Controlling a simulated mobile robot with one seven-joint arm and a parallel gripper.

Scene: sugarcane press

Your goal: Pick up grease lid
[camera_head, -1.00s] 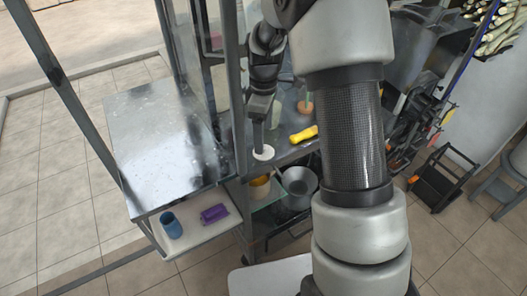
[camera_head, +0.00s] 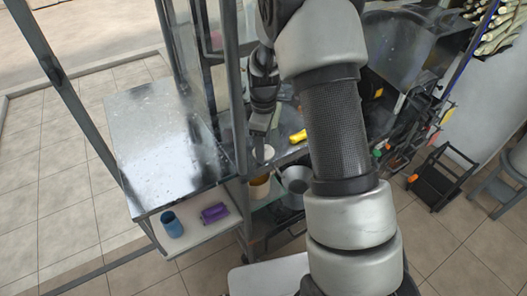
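A small white round piece, which looks like the grease lid (camera_head: 264,153), shows on the dark shelf just below my gripper's tip. My gripper (camera_head: 258,146) points down from the left of my arm, with its end right at the lid. The gripper partly hides the lid. I cannot tell whether the fingers touch it or how far apart they are.
A yellow object (camera_head: 298,136) lies to the right of the lid. A yellow-orange tub (camera_head: 259,187) and a metal pot (camera_head: 296,184) stand below. A blue cup (camera_head: 171,224) and a purple object (camera_head: 214,213) sit on a white shelf. Upright frame posts (camera_head: 235,90) stand close to the gripper's left.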

